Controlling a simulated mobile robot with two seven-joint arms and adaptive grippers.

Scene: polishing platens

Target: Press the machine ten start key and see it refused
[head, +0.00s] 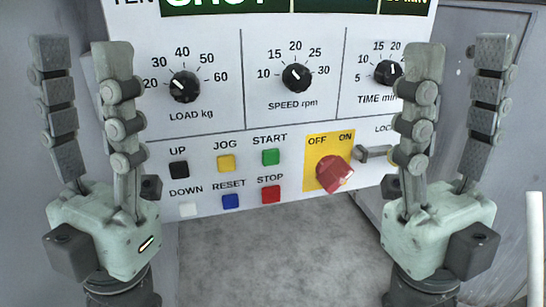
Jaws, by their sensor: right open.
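The machine panel (245,120), with "TEN" at its cut-off top edge, faces me. The green START key (270,157) sits in its middle, clear of both grippers. The red STOP key (271,194) is below it. The red OFF/ON rotary switch (335,174) is on a yellow plate to the right; its exact setting is hard to read. My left gripper (82,52) points up at the panel's left side, open and empty. My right gripper (459,52) points up at the right side, open and empty, partly covering the LOCK fitting (375,153).
The load (185,86), speed (296,77) and time (387,71) dials sit above the keys. Yellow JOG (225,163), black UP (178,170), white DOWN (188,209) and blue RESET (230,201) keys neighbour START. A green display (225,5) is cut off above. Grey floor (275,255) shows below.

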